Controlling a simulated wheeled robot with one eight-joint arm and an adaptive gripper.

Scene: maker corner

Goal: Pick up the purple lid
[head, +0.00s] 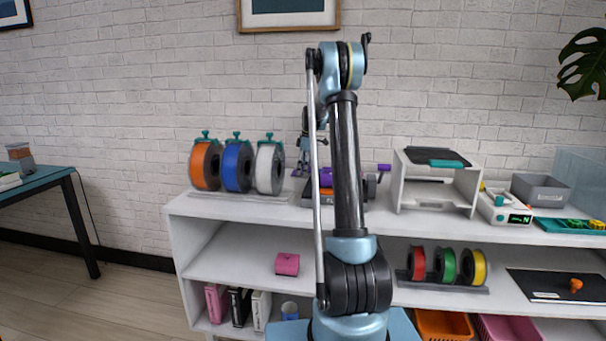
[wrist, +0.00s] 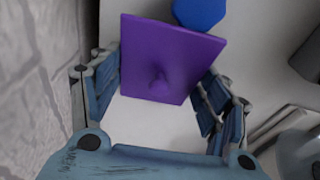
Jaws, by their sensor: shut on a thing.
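The purple lid (wrist: 172,55) is a flat square plate with a small round knob, seen in the wrist view. It sits tilted between the two fingers of my gripper (wrist: 158,92), which are shut on its left and right edges. In the head view my gripper is small and mostly hidden behind my own arm, above the top shelf. Purple parts (head: 326,177) show beside my arm there, but I cannot tell whether they are the lid.
A blue many-sided object (wrist: 200,12) lies just beyond the lid. The white shelf unit (head: 240,207) holds orange, blue and white spools (head: 237,165) at left and a white open-fronted box (head: 434,182) at right. The brick wall (head: 120,120) is close behind.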

